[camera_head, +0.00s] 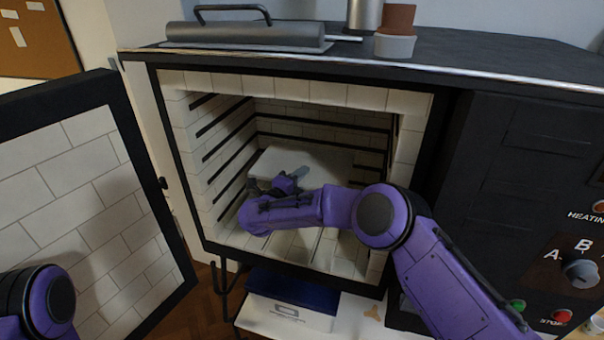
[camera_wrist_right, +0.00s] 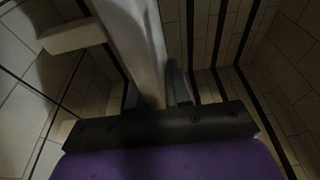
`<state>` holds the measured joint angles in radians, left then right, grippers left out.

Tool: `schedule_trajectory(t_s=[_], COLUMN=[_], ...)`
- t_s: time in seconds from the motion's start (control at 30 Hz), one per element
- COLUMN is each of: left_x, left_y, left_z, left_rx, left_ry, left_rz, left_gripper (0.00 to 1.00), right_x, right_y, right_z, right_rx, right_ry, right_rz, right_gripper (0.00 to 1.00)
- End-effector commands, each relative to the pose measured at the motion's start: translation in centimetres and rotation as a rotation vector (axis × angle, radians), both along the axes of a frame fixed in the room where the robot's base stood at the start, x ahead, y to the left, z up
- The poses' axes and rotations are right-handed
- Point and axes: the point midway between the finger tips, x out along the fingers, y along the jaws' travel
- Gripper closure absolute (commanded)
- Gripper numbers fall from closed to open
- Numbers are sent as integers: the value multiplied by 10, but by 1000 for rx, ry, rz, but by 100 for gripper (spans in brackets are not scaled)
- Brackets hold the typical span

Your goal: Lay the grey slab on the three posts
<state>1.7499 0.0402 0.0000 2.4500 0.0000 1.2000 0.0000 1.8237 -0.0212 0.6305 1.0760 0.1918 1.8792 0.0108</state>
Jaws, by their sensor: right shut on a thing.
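The grey slab (camera_head: 318,160) is inside the open kiln, pale and roughly level in the head view. My right gripper (camera_head: 284,183) reaches into the kiln and is shut on the slab's near edge. In the right wrist view the slab (camera_wrist_right: 137,38) runs away between the two fingers (camera_wrist_right: 154,92). A short pale block, probably a post (camera_wrist_right: 72,38), shows beside the slab there; I cannot tell whether they touch. The other posts are hidden behind the slab and my right arm. My left gripper is out of view; only part of my left arm shows at lower left.
The brick-lined kiln (camera_head: 174,100) has dark grooves along its side and back walls. Its door (camera_head: 85,165) stands open at left. A control panel (camera_head: 560,262) is at right. On top are a metal cylinder with a handle (camera_head: 245,33) and cups (camera_head: 396,32).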

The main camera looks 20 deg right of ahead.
Motion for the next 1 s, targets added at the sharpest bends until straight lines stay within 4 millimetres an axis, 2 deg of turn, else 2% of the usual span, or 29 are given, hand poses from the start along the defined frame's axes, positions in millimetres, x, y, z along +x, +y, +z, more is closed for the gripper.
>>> schedule_trajectory(t_s=[0.1, 0.27, 0.7, 1.0], left_x=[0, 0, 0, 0], left_y=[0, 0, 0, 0], left_z=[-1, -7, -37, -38], left_rx=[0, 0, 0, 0], left_ry=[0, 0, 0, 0], left_rz=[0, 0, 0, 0], left_gripper=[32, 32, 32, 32], right_x=[4, 4, 4, 4], right_y=[-5, -4, -4, -4], right_z=[1, -9, -60, -64], right_rx=[0, -1, -2, -1], right_ry=[-4, -5, -6, -8], right_rz=[-18, -17, -14, -15], right_gripper=[100, 100, 100, 100])
